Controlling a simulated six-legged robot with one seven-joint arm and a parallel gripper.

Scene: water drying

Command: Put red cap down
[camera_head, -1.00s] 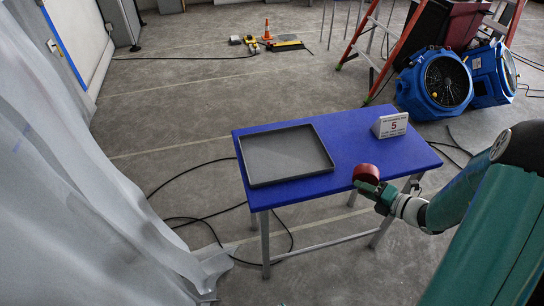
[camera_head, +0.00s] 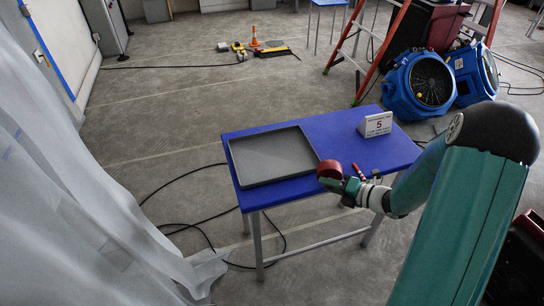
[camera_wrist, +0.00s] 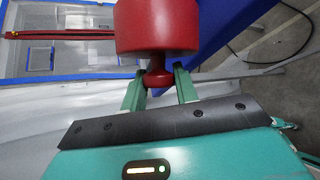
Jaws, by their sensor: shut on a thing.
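The red cap (camera_head: 330,169) is held in my gripper (camera_head: 350,184), near the right front corner of the grey tray in the head view. In the wrist view the red cap (camera_wrist: 157,28) is a wide cylinder with a narrow knob below. My gripper's two green fingers (camera_wrist: 160,88) are shut on that knob. The cap looks above the table level, but its exact height cannot be told. The blue table (camera_head: 345,150) carries the shallow grey tray (camera_head: 270,157), which looks empty.
A white sign with a 5 (camera_head: 376,124) stands at the table's back right. Blue fans (camera_head: 420,85) and a red ladder (camera_head: 380,55) are behind. A translucent plastic sheet (camera_head: 70,200) hangs at left. Black cable (camera_head: 200,228) lies on the floor.

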